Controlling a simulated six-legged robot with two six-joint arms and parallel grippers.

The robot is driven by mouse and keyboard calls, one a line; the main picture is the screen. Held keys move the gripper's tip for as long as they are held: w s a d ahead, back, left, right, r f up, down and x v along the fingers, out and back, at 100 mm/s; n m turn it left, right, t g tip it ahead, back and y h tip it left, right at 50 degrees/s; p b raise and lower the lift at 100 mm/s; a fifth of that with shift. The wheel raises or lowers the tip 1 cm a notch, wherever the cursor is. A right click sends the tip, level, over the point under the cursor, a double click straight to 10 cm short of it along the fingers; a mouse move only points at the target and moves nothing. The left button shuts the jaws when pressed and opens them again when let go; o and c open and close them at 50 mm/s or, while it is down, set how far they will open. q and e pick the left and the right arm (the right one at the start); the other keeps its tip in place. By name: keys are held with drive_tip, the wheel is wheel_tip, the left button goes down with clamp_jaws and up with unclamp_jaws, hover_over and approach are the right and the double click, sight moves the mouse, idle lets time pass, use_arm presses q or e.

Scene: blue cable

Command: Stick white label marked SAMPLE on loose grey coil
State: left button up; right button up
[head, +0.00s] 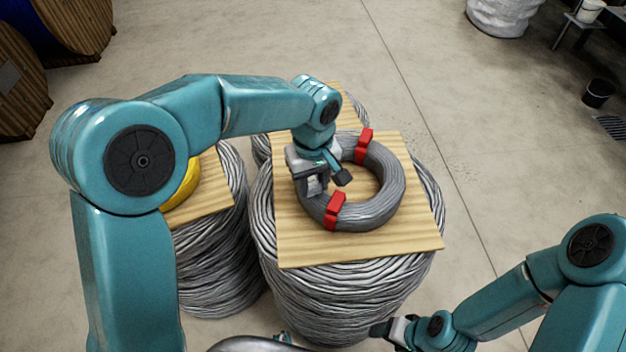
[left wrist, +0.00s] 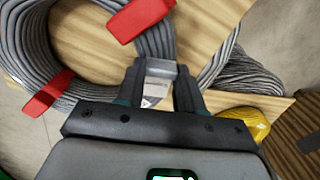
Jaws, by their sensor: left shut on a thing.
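The loose grey coil (head: 388,190) lies flat on a square wooden board (head: 415,236), bound by two red straps. My left gripper (head: 325,182) is at the coil's left side, between the straps, pointing down. In the left wrist view, its fingers (left wrist: 160,92) are shut on a small pale piece, apparently the white label (left wrist: 156,82), against the coil (left wrist: 28,45). I cannot read any lettering on it. The head view does not show the label clearly. My right gripper (head: 388,330) is low at the bottom, away from the coil; its jaw opening is unclear.
The board rests on a large grey cable bundle (head: 340,295). Another bundle (head: 215,265) at left carries a board with a yellow coil (head: 184,186). Wooden drums (head: 75,25) stand at upper left. A black bucket (head: 598,92) stands at upper right. The floor at right is mostly clear.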

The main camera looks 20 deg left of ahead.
sight(313, 185)
use_arm(q)
drive_tip(key=shift+f, duration=0.15)
drive_tip(key=o, duration=1.2)
drive_tip(key=shift+r+p, duration=2.65)
drive_tip(key=shift+r, duration=0.9)
